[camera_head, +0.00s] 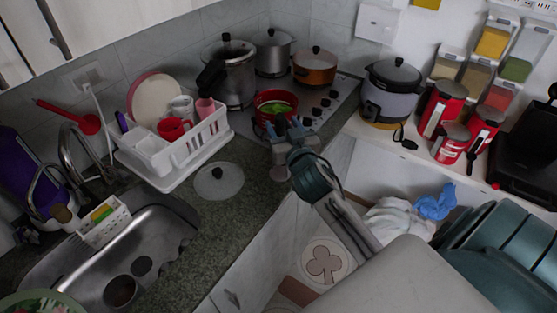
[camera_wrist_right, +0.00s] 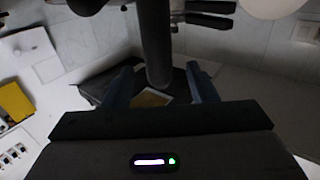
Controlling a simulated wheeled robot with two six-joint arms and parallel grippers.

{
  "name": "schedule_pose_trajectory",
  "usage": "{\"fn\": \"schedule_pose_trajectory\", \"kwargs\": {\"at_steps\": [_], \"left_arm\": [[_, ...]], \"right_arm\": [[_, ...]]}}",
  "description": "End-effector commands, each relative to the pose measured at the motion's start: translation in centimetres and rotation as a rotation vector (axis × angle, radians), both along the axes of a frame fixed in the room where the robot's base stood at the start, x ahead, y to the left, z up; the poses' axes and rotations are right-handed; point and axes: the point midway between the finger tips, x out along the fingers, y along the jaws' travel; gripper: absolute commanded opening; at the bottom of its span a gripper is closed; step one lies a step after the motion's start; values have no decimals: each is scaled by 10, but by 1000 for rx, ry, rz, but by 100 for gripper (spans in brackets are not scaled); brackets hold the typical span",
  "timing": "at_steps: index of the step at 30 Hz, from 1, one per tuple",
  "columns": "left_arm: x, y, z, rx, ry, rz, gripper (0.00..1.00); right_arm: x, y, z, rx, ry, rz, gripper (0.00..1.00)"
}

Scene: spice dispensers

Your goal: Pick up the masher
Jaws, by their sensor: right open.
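My right gripper (camera_head: 288,124) is over the counter's front edge beside the red pot (camera_head: 268,101), which holds something green. In the right wrist view its two blue fingers are spread apart (camera_wrist_right: 160,88). A dark, rod-like thing (camera_wrist_right: 155,42) stands in the gap between them, with space on both sides. It may be the masher's handle, but its other end is out of the frame, so I cannot be sure. No masher head can be made out in the head view, where my gripper covers that spot. My left gripper is not in view.
The hob holds a large steel pot (camera_head: 229,72), another steel pot (camera_head: 273,53) and an orange pot (camera_head: 315,67). A glass lid (camera_head: 219,181) lies on the counter, near a white dish rack (camera_head: 185,152). A sink (camera_head: 130,255) is at the left.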

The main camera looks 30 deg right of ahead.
Motion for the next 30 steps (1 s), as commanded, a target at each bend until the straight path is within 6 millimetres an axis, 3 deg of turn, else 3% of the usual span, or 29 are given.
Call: {"fn": "schedule_pose_trajectory", "kwargs": {"at_steps": [6,10,19,20,27,30], "left_arm": [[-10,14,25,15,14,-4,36],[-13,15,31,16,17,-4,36],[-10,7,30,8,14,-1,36],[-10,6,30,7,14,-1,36],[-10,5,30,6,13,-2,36],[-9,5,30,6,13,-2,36]], "right_arm": [[27,-7,2,1,2,-1,52],[42,-11,-1,0,1,0,52],[48,-13,-4,0,1,1,52],[47,-13,-4,0,1,1,50],[47,-13,-4,0,1,1,4],[47,-13,-3,0,0,1,4]]}}
